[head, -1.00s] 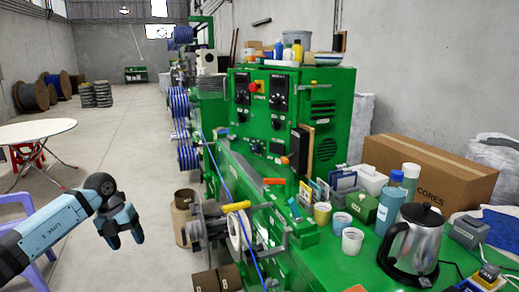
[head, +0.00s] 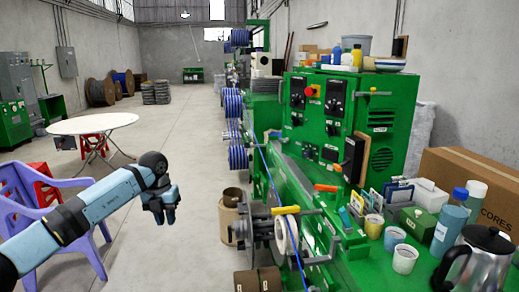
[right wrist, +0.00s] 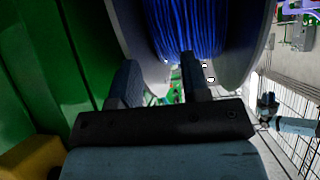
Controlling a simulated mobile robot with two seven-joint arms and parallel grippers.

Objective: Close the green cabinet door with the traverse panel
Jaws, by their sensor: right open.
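The green cabinet (head: 397,112) stands at the right in the head view, with knobs, a red button and black panels on its front. I cannot tell which part is the traverse panel door or how far it stands open. My left gripper (head: 163,212) hangs over the floor, left of the machine and apart from the cabinet. Its fingers are too small to tell open from shut. My right gripper (right wrist: 160,82) is open, with nothing visible between its fingers. A spool of blue cable (right wrist: 195,25) is just beyond them, and green metal (right wrist: 60,55) is at the left.
A purple chair (head: 25,195) and a white round table (head: 92,123) stand at the left. Bottles, cups and a kettle (head: 475,255) crowd the green bench at the right. A cardboard box (head: 450,170) is behind them. The floor (head: 195,135) between table and machine is clear.

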